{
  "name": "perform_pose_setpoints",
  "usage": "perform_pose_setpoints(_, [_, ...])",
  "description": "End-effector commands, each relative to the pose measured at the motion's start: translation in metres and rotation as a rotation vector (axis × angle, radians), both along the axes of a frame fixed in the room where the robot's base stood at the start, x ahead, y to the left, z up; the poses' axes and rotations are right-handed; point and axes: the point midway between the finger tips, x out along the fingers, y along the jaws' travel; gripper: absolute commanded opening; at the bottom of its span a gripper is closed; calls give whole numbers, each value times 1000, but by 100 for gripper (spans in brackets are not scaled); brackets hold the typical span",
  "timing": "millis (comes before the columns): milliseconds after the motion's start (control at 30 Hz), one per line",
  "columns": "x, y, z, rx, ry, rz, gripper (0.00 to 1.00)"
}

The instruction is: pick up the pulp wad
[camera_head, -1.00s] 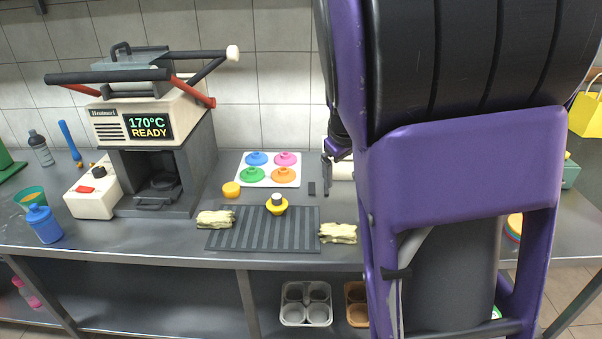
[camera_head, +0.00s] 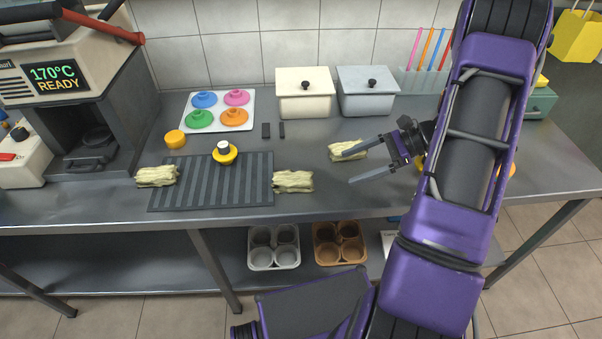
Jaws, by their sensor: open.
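Three pale, rough pulp wads are on the counter. One wad (camera_head: 337,149) lies to the right of the middle. A second wad (camera_head: 293,181) lies at the right edge of the dark ribbed mat (camera_head: 212,190), and a third wad (camera_head: 157,176) at its left edge. My gripper (camera_head: 350,167) is open and empty, reaching in from the right. Its far finger overlaps the right wad in the picture. Its near finger is in front of that wad. I cannot tell whether the far finger touches the wad or is above it.
A yellow-based knob (camera_head: 226,155) sits on the mat. A white tray with coloured lids (camera_head: 218,111) and two lidded boxes, cream (camera_head: 304,100) and grey (camera_head: 367,103), stand behind. The press (camera_head: 80,100) is at left. Counter right of the mat is mostly clear.

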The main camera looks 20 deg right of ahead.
Motion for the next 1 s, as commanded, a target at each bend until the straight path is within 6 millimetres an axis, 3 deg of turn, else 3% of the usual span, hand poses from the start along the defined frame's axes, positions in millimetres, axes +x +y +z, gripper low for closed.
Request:
perform_pose_setpoints(200, [3, 0, 1, 96, 24, -77, 97])
perform_pose_setpoints(700, [27, 88, -37, 96, 25, -76, 97])
perform_pose_setpoints(1000, [31, 106, -44, 93, 23, -77, 97])
